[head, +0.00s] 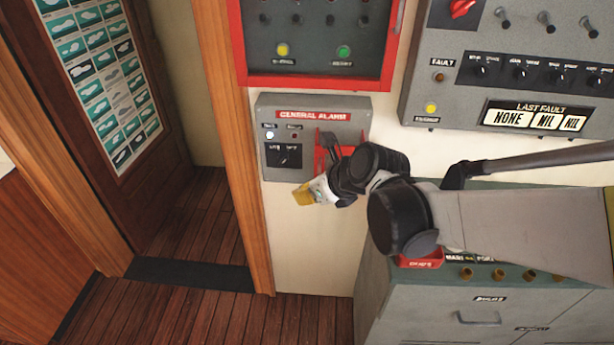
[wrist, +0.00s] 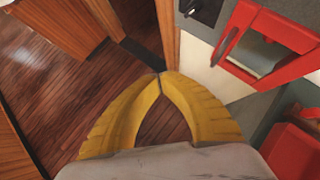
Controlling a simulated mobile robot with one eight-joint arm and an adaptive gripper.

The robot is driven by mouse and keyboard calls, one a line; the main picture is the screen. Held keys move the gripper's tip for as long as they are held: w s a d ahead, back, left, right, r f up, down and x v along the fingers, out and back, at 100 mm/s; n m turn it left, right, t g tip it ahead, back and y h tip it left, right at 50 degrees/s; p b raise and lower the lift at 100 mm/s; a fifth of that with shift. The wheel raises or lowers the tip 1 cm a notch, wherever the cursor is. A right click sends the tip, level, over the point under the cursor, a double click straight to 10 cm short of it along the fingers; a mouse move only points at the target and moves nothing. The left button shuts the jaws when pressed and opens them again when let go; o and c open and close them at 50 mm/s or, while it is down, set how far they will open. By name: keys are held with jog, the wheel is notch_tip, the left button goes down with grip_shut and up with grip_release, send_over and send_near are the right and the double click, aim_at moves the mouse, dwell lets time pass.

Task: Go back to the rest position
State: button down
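My gripper (head: 301,197) is in front of the wall, just below the grey general alarm box (head: 277,172). Its yellow fingers meet at the tips in the wrist view (wrist: 160,76), with nothing between them. A red frame-like cover (head: 324,150) stands out from the right part of the alarm box, beside my gripper and partly behind my wrist. The cover also shows at the upper right of the wrist view (wrist: 228,43), apart from my fingertips. My arm reaches in from the right and hides part of the wall and cabinet.
A grey-green cabinet (head: 385,310) with a red tray (head: 424,262) stands below my arm. A red-framed panel (head: 316,84) and a grey fault panel (head: 425,100) hang above. A wooden door post (head: 232,150) and open doorway are left. The plank floor (head: 190,315) is clear.

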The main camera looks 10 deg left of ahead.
jog(key=s+r+p, duration=0.1)
jog(key=s+r, duration=0.2)
jog(key=r, duration=0.1)
jog(key=s+d+f+n+h+b, duration=0.1)
jog(key=s+d+n, duration=0.3)
jog(key=d+n, duration=0.4)
jog(key=s+d+f+n+t+h+b, duration=0.1)
jog(key=s+d+f+n+h+b, duration=0.1)
jog(key=d+n, duration=0.6)
jog(key=s+d+f+n+h+b, duration=0.2)
jog(key=s+d+n, duration=0.4)
jog(key=d, duration=0.8)
jog(key=shift+s+d+f+n+t+h+b, duration=0.2)
jog(key=shift+d+n+t+h+b, duration=0.2)
jog(key=shift+n+h+b, duration=0.85)
jog(key=shift+n+y+p, duration=0.25)
jog(key=shift+n+p, duration=0.1)
jog(key=shift+p, duration=0.2)
